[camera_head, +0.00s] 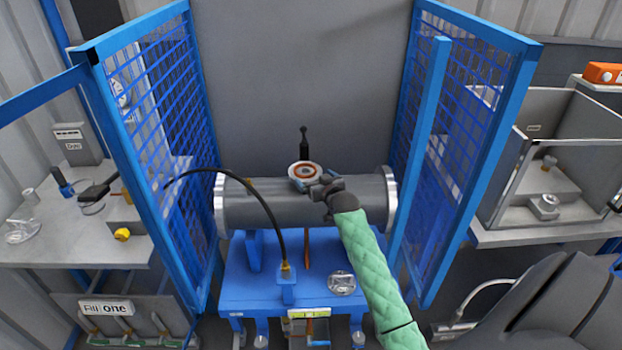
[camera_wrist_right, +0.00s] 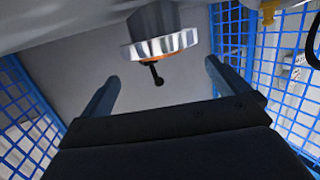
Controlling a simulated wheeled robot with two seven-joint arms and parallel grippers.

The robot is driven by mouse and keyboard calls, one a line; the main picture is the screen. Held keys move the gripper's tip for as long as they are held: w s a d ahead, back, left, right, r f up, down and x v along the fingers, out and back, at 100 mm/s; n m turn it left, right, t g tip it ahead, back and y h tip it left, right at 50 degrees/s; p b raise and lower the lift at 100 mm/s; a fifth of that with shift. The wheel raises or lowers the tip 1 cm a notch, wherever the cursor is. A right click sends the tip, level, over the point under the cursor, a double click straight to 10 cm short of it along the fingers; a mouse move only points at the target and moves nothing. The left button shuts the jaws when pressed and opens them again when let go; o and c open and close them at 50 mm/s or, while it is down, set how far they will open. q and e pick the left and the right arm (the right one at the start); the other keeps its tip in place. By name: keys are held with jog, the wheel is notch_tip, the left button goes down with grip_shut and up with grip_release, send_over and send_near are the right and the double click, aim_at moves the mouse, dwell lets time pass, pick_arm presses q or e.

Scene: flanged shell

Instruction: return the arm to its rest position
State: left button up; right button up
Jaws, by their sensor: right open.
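My right arm, in a green quilted sleeve (camera_head: 368,262), reaches up from the lower right in the head view. Its dark right gripper (camera_head: 322,188) is over the grey flanged shell (camera_head: 255,205), just right of the round top flange (camera_head: 305,170) with its orange-brown ring. In the right wrist view the gripper (camera_wrist_right: 161,72) is open, with two separated fingers and nothing between them. The flange's toothed rim (camera_wrist_right: 160,46) shows beyond the fingertips; whether they touch cannot be told. My left gripper is not in view.
Blue mesh panels (camera_head: 165,95) and (camera_head: 475,120) stand on both sides of the shell. A black hose (camera_head: 262,200) arches at left over the blue stand (camera_head: 255,290). A black-knobbed post (camera_head: 304,146) rises behind the flange. Side benches lie outside the panels.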

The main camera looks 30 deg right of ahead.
jog(key=shift+s+a+r, duration=0.1)
jog(key=shift+s+r, duration=0.1)
jog(key=shift+s, duration=0.5)
